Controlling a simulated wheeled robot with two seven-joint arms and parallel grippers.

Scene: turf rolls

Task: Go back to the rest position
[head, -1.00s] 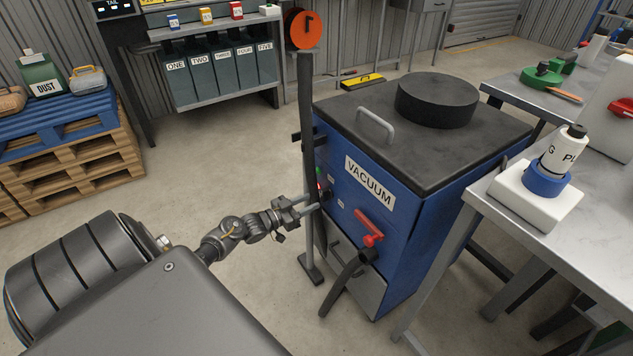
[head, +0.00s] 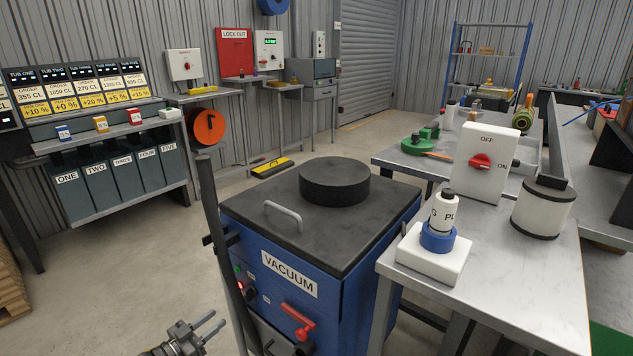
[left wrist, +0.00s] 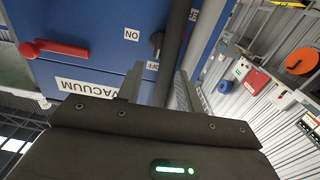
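My left gripper (head: 219,318) is at the bottom of the head view, in front of the blue vacuum unit (head: 357,262). Its two fingers are apart with nothing between them, and they are clear of the unit's front. In the left wrist view the open fingers (left wrist: 160,72) point towards the vacuum's panel, where a black knob (left wrist: 156,43) sits between ON and OFF labels. A red light (head: 240,286) shows on the panel in the head view. The red valve handle (head: 298,321) is on the same front. My right gripper is out of view.
A dark hose post (head: 218,230) stands at the vacuum's left front corner, close to my left gripper. A metal table (head: 510,270) with a white switch box (head: 486,160) is at the right. The floor (head: 110,275) at the left is open.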

